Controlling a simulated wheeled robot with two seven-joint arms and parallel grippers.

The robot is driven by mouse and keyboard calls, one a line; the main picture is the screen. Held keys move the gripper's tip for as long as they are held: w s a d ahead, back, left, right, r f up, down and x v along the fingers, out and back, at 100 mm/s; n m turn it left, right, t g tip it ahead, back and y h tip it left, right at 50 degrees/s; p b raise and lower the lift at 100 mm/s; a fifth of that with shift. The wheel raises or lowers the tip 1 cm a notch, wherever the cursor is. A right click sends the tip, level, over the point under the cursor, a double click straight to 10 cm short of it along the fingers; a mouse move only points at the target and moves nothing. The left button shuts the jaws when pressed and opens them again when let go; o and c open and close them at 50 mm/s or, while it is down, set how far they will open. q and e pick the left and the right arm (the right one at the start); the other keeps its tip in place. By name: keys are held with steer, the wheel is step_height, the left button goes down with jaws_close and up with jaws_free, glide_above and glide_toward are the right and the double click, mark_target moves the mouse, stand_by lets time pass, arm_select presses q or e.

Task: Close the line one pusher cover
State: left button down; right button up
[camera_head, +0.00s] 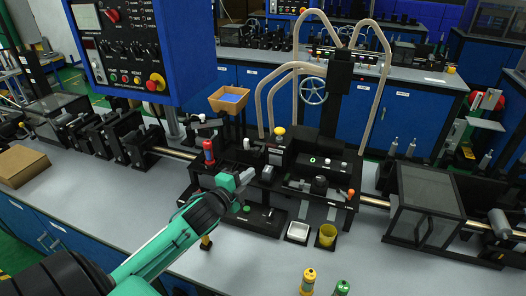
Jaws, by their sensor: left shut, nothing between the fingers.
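My left arm reaches in from the lower left. Its gripper (243,179) is shut and empty over the front left part of the black central machine (310,160), close to its small parts. I cannot tell whether it touches any of them. A boxy, dark see-through cover (428,190) stands on the bench at the right, well away from the gripper. A smaller dark cover (52,104) stands at the far left. No label shows which is the line one pusher cover, and I cannot tell whether either is fully closed. My right gripper is out of view.
A blue control panel (150,50) hangs at the upper left. Pale hoses (270,90) arch over the machine. The bench (110,215) is clear at the left front.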

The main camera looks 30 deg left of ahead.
arm_select(q)
steer(key=w+p, duration=0.3)
steer(key=w, duration=0.6)
steer(key=shift+r, duration=0.2)
steer(key=a, duration=0.1)
steer(key=w+a+p, duration=0.1)
steer(key=a, duration=0.1)
steer(key=shift+w+f, duration=0.15)
steer(key=shift+f, duration=0.25)
steer(key=shift+a+f, duration=0.1)
steer(key=shift+a, duration=0.3)
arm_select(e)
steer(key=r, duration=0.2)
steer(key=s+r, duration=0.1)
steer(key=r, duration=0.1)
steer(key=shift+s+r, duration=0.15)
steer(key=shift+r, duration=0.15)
